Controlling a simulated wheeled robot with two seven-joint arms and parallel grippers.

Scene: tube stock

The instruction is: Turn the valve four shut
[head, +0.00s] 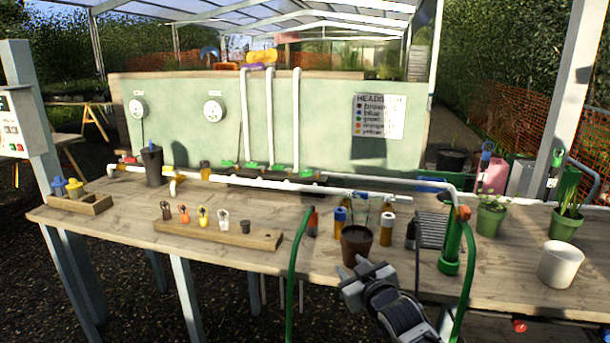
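Several small green handles sit along the white pipework at the back of the bench, among them a left one (228,163), a middle one (279,169) and a right one (306,173). A red handle (130,160) sits farther left on the pipe. I cannot read a number on any of them, so I cannot tell which is valve four. My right gripper (351,268) is at the front edge of the bench, just in front of a brown pot (357,245). Its fingers look apart with nothing between them. My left gripper is not in view.
A white pipe (350,190) runs along the bench. Green hoops (293,260) rise at the front edge. A wooden peg rack (262,238), small bottles (387,228), a green tube (451,245) and a white pot (558,264) stand on the bench (110,215). The front left has bare room.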

